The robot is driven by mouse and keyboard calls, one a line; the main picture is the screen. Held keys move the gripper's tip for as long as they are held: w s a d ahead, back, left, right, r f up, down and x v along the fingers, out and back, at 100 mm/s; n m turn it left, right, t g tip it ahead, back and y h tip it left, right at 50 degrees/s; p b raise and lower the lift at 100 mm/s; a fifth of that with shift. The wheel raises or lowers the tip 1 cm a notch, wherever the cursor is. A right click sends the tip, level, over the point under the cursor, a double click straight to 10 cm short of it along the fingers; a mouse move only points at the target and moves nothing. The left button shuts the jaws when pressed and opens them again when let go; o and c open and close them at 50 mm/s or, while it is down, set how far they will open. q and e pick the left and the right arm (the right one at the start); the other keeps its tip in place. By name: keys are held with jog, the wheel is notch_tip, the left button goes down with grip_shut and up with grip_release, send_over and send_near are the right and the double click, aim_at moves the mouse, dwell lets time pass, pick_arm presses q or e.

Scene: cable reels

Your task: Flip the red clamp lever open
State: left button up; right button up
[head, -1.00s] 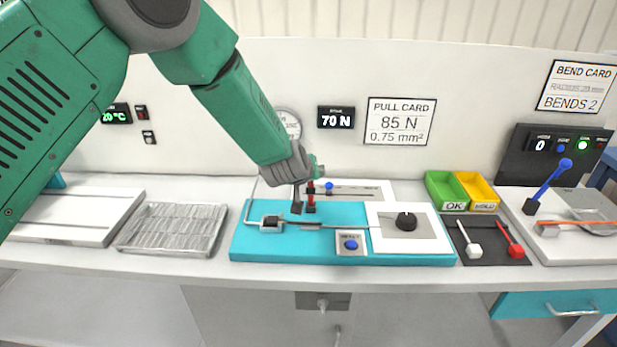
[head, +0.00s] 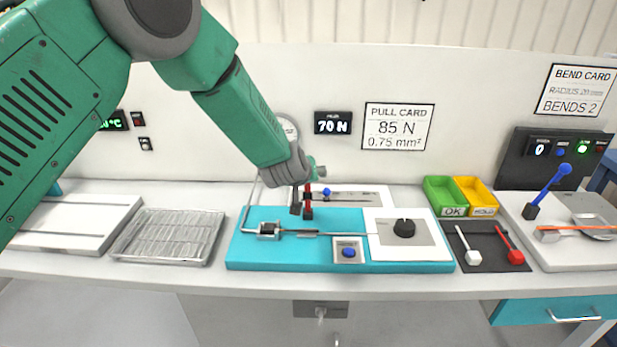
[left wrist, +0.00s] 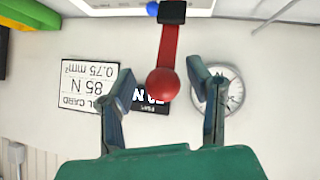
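The red clamp lever (head: 308,191) stands about upright on a dark base at the back edge of the teal board (head: 245,252). In the left wrist view the lever (left wrist: 169,48) ends in a round red knob, with a black block at its other end. My left gripper (left wrist: 160,76) is open, with one finger on each side of the knob and a visible gap to both. In the head view the left gripper (head: 297,202) is right beside the lever and partly overlaps it. My right gripper is not in view.
A blue-knobbed slider (head: 327,192) lies behind the lever. Green (head: 440,190) and yellow (head: 478,193) bins stand right; a wire rack (head: 168,236) is left.

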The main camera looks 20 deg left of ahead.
pick_arm(q)
jog(key=shift+s+r, duration=0.25)
jog(key=shift+s, duration=0.15)
jog(key=v, duration=1.1)
jog(key=shift+d, duration=0.1)
